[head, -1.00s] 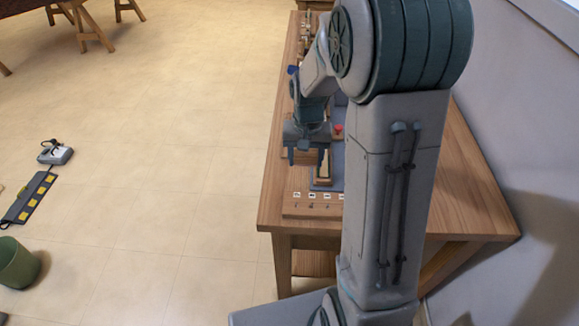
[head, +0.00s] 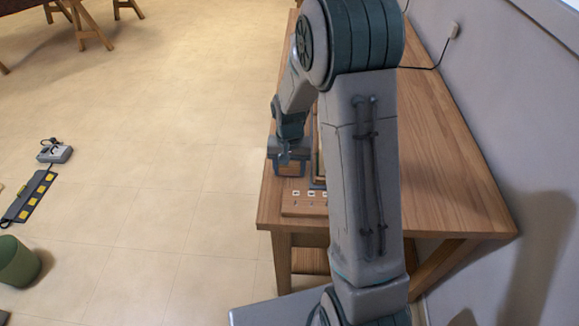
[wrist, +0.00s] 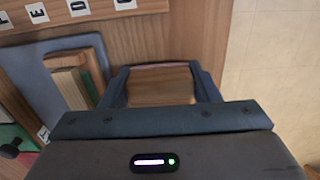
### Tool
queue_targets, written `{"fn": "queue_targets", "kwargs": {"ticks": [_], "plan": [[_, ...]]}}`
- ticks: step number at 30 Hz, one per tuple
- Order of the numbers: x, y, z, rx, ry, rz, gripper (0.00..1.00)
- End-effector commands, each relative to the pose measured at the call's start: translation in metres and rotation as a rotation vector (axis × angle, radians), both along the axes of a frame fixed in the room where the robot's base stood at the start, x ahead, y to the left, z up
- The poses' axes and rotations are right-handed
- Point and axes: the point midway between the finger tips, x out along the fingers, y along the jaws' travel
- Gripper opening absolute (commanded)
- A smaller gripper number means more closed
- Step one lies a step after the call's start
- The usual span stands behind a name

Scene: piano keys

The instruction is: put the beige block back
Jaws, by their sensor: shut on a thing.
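My gripper (wrist: 160,88) is shut on a wood-brown block (wrist: 158,92) with a paler upper edge, held between its two dark fingers. I cannot tell for sure that it is the beige block. In the head view my gripper (head: 288,172) is low near the left edge of the table, with the block (head: 288,169) between its fingers. In the wrist view a blue-grey tray (wrist: 88,43) lies left of the gripper.
A wooden strip with letter labels (wrist: 70,22) lies at the table's near end, past the tray. Green pieces and a black knob (wrist: 10,148) are at the far left of the wrist view. Bare floor (wrist: 285,70) lies beyond the table edge on the right.

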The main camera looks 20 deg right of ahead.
Motion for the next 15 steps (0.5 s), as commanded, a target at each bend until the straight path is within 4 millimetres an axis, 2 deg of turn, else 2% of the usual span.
{"fn": "queue_targets", "kwargs": {"ticks": [13,14,15], "plan": [[-0.0003,-0.0002,-0.0113,-0.001,0.001,0.000,0.11],[-0.0004,-0.0002,-0.0115,0.000,0.002,0.000,0.64],[-0.0005,-0.0001,-0.0117,0.000,0.002,0.000,0.75]]}}
